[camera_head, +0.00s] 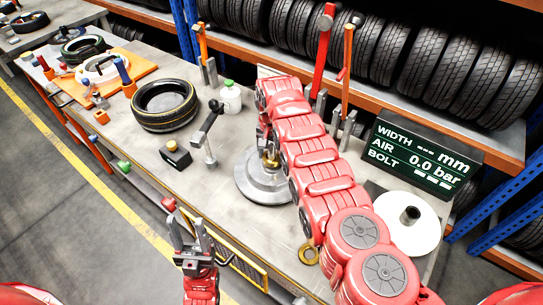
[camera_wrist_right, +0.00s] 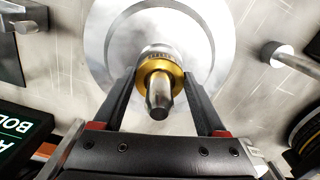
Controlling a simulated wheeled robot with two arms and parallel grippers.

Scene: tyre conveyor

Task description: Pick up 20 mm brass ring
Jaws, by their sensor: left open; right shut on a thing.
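A brass ring (camera_wrist_right: 177,73) sits around the upright metal spindle (camera_wrist_right: 158,100) of a round grey disc base (camera_wrist_right: 110,38) in the right wrist view. In the head view the disc base (camera_head: 250,186) stands mid-table and the ring (camera_head: 270,160) shows partly behind my right arm. My right gripper (camera_wrist_right: 160,80) has one dark finger on each side of the ring and is shut on it; the ring is still on the spindle. Another brass ring (camera_head: 309,254) lies flat near the table's front edge; I cannot read its size. My left gripper (camera_head: 190,238) is open and empty, in front of the table edge.
A white disc (camera_head: 407,222) and a display reading 0.0 bar (camera_head: 425,160) are at right. Tall red and orange levers stand behind.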

